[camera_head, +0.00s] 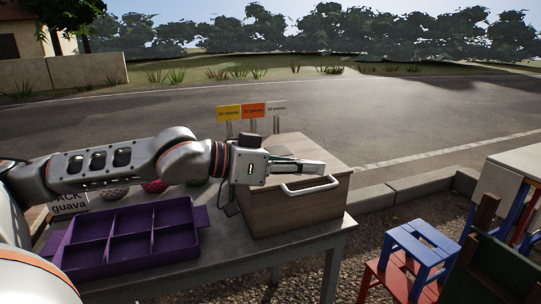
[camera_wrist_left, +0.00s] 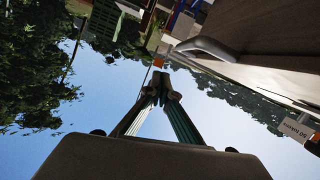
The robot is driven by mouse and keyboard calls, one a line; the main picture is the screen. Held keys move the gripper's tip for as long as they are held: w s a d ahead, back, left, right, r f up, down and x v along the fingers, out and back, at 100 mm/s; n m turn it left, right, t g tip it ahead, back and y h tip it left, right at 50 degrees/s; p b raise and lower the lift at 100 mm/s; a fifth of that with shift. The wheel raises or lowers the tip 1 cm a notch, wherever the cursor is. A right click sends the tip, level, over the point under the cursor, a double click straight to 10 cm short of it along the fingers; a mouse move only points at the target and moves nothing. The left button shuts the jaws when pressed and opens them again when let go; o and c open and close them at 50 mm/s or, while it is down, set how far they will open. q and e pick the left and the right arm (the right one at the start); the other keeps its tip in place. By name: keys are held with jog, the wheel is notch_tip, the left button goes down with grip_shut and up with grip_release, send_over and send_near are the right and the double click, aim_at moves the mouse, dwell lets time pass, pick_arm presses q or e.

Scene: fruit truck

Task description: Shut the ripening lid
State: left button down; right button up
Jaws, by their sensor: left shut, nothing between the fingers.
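The wooden ripening box (camera_head: 292,216) stands at the right end of the grey table. Its lid (camera_head: 315,150) lies down over the box, with no clear gap at the front; the left part is hidden by my gripper. A pale handle (camera_head: 311,187) sits at the lid's front edge. My left gripper (camera_head: 320,167) reaches across from the left, just above the lid near the handle, shut and empty. In the left wrist view its fingertips (camera_wrist_left: 166,82) are together, apart from the handle (camera_wrist_left: 205,47) and the wood (camera_wrist_left: 275,35). My right gripper is not in view.
A purple divided tray (camera_head: 130,240) lies on the table at left, beside a "guava" sign (camera_head: 70,203). Several fruits sit partly behind my arm. Yellow (camera_head: 229,113) and orange (camera_head: 253,110) signs stand behind the box. A blue stool (camera_head: 418,245) is at right.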

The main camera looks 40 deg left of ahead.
pick_arm(q)
jog(key=p+v, duration=0.2)
jog(key=v, duration=0.7)
jog(key=shift+s+d, duration=0.25)
jog(key=shift+s, duration=0.2)
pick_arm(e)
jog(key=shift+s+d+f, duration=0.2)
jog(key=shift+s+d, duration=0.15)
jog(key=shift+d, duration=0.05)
